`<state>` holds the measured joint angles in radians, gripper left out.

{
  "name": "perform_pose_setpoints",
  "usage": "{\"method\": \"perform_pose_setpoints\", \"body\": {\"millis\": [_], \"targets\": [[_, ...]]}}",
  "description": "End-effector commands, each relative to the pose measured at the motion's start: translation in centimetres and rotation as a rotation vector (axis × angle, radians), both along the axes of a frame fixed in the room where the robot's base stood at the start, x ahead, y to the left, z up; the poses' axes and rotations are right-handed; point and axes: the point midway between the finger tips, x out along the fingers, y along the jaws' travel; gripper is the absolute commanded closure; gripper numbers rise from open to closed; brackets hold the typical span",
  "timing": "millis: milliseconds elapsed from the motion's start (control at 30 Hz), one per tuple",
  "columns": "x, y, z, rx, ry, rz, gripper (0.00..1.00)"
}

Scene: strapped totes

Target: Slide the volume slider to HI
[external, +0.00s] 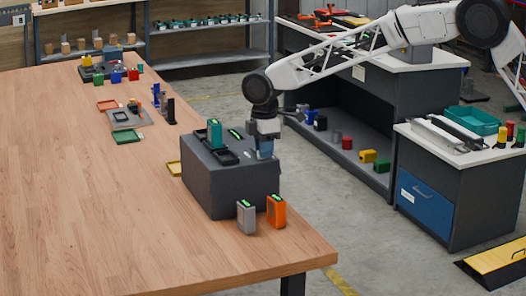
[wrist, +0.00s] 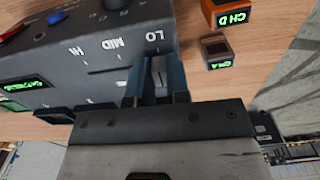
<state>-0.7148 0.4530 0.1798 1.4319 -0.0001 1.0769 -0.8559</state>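The dark grey control box (external: 230,185) stands near the right edge of the wooden table; in the wrist view its panel (wrist: 60,70) carries the labels LO, MID and HI from right to left. A slot (wrist: 108,71) runs beside these labels. The grey volume slider knob (wrist: 158,76) is at the LO end of the slot. My gripper (wrist: 157,80) has its two blue fingers on either side of the knob, seemingly closed against it. In the external view my gripper (external: 265,150) points down at the box's right side, and the knob is hidden there.
A teal block (external: 214,134) stands upright on the box. A grey block (external: 246,217) and an orange block (external: 276,211) with green displays stand on the table in front of it. The left part of the table (external: 80,190) is clear.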

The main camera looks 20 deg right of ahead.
Motion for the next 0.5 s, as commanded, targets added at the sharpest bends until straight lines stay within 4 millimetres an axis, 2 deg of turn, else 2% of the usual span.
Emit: {"method": "perform_pose_setpoints", "body": {"millis": [333,500], "targets": [[0.3,0.0,0.0,0.000,0.000,0.000,1.00],[2.3,0.1,-0.1,0.001,-0.001,-0.001,1.00]]}}
